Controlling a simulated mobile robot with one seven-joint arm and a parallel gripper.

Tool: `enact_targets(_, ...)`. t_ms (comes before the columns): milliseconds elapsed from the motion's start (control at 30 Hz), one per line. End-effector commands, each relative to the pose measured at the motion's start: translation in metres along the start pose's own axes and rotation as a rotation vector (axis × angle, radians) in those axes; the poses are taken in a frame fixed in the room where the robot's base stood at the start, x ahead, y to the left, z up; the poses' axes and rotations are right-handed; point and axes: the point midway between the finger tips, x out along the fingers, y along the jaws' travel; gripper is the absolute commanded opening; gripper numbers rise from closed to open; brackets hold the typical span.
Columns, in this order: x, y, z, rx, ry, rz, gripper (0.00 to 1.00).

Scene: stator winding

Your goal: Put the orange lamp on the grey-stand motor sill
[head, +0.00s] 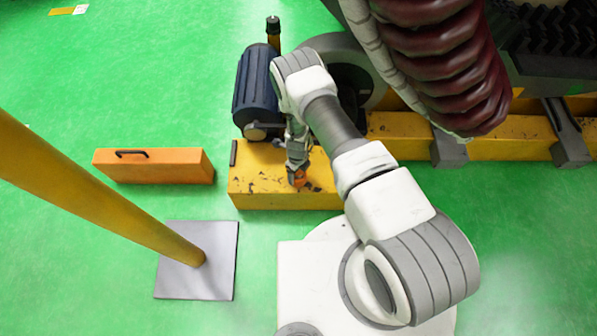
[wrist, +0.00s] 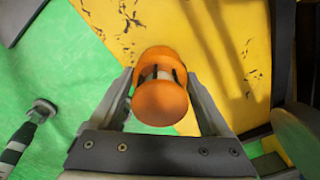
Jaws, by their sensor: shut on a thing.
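The orange lamp (wrist: 160,100) is between the two fingers of my gripper (wrist: 160,100) in the wrist view, and the fingers are shut on it. In the head view the lamp (head: 298,180) shows small and orange at the end of my gripper (head: 298,172), over the front part of the yellow motor sill (head: 262,190). The worn yellow surface of the sill (wrist: 215,40) lies behind the lamp in the wrist view. I cannot tell whether the lamp touches the sill. No grey stand of the motor shows clearly.
A dark blue motor (head: 256,90) stands behind the sill. An orange box (head: 155,165) with a black handle lies on the green floor at the left. A yellow post (head: 100,185) rises from a grey plate (head: 222,262) at the front left. Green floor is clear between them.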

Motion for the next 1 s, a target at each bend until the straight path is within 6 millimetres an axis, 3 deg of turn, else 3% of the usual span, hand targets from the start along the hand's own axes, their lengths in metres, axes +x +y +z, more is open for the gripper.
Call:
enact_targets(33, 0.003, 0.0, 0.0, 0.0, 0.0, 0.0, 0.11)
enact_targets(67, 0.003, 0.0, 0.0, 0.0, 0.0, 0.0, 0.83)
enact_targets(167, 0.002, 0.0, 0.0, 0.0, 0.0, 0.0, 1.0)
enact_targets(500, -0.003, 0.0, 0.0, 0.0, 0.0, 0.0, 1.0)
enact_targets(1000, -0.102, 0.0, 0.0, 0.0, 0.0, 0.0, 1.0)
